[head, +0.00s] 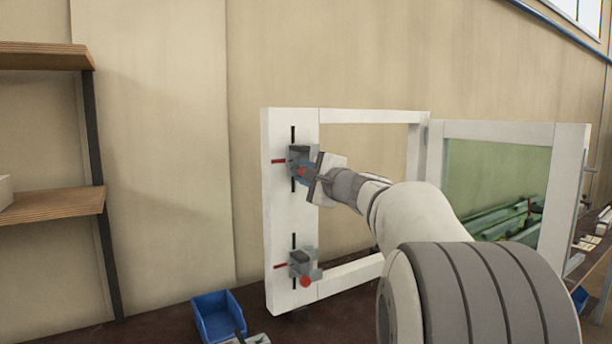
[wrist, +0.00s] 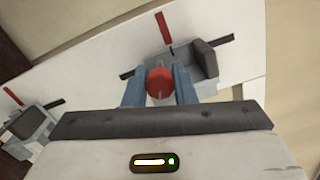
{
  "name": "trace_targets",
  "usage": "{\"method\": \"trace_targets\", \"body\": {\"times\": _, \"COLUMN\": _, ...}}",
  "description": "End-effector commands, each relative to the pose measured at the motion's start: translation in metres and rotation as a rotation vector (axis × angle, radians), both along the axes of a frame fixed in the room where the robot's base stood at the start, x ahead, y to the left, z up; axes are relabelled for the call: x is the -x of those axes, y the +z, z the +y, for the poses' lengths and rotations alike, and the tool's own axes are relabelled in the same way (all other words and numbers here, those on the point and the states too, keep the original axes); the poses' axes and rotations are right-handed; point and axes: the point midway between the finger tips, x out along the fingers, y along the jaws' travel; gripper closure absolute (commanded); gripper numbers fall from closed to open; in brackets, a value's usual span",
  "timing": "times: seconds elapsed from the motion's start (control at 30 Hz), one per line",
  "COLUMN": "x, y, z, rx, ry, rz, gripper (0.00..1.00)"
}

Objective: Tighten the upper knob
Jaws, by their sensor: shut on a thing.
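The upper clamp (head: 297,158) sits on the left post of the white frame (head: 277,215). Its red upper knob (head: 301,172) is partly hidden by my gripper (head: 310,176) in the head view. In the wrist view the round red knob (wrist: 160,82) lies between the two blue-grey fingers of my gripper (wrist: 160,88). The gripper is shut on the knob, one finger at each side. The grey clamp body (wrist: 203,62) shows just beyond the right finger.
A lower clamp (head: 302,262) with a red knob (head: 305,282) is on the same post. A blue bin (head: 217,314) stands on the dark bench below. Wooden shelves (head: 50,204) are at the left. A second white frame (head: 490,131) stands at the right.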

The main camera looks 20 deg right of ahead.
Motion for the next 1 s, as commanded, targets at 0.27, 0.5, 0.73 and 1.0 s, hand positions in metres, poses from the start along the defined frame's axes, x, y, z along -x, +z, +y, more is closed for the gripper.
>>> {"method": "trace_targets", "body": {"times": 0.27, "x": 0.0, "y": 0.001, "z": 0.0, "rx": -0.001, "ry": -0.001, "rz": -0.002, "gripper": 0.99}}
{"method": "trace_targets", "body": {"times": 0.5, "x": 0.0, "y": 0.001, "z": -0.001, "rx": 0.001, "ry": -0.001, "rz": -0.001, "gripper": 0.58}}
{"method": "trace_targets", "body": {"times": 0.73, "x": 0.0, "y": 0.0, "z": -0.001, "rx": 0.001, "ry": -0.001, "rz": -0.001, "gripper": 0.54}}
{"method": "trace_targets", "body": {"times": 1.0, "x": 0.025, "y": -0.002, "z": -0.008, "rx": 0.0, "ry": -0.005, "rz": -0.002, "gripper": 0.54}}
